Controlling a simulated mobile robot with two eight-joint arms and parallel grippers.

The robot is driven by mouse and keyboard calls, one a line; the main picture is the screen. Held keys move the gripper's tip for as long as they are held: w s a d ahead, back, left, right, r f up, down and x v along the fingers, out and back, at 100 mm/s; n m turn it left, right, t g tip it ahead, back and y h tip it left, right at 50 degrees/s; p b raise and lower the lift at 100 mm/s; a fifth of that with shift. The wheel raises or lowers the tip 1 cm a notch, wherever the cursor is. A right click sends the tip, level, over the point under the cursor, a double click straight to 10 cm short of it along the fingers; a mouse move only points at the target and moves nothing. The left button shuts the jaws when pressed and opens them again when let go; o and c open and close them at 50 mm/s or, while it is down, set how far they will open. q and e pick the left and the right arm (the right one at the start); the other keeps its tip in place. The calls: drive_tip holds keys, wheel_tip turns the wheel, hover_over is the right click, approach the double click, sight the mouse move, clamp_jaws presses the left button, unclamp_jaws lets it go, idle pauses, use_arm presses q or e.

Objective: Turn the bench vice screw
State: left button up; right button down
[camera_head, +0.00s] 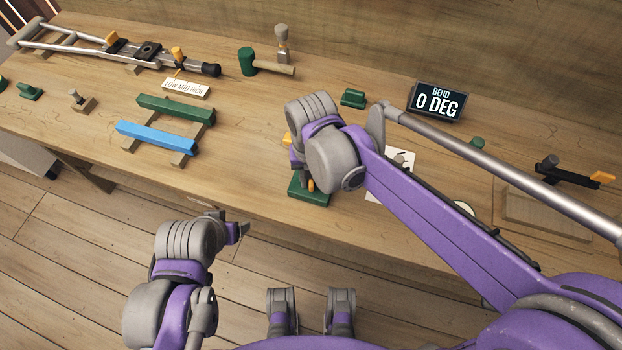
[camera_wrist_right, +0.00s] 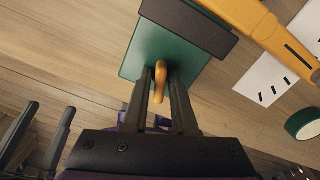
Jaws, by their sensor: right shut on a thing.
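The green bench vice (camera_head: 309,196) stands near the front edge of the bench, largely hidden behind my right arm. In the right wrist view its green body (camera_wrist_right: 150,50) has a dark jaw bar (camera_wrist_right: 190,25) across it. An orange screw handle (camera_wrist_right: 160,80) sticks out of the body. My right gripper (camera_wrist_right: 166,100) is shut on this handle, one dark finger on each side. A wider orange bar (camera_wrist_right: 250,25) runs past the jaw at upper right. My left gripper (camera_head: 240,230) hangs in front of the bench, away from the vice; its opening is unclear.
A display (camera_head: 438,101) reads "BEND 0 DEG". A white card (camera_head: 401,162) with dark marks lies right of the vice. Green (camera_head: 176,108) and blue (camera_head: 155,137) bars lie to the left. A crutch (camera_head: 75,48) and a mallet (camera_head: 265,65) lie further back.

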drive_tip(key=c, duration=1)
unclamp_jaws()
drive_tip(key=shift+o, duration=0.2)
drive_tip(key=shift+r+p, duration=1.8)
drive_tip(key=shift+r, duration=0.7)
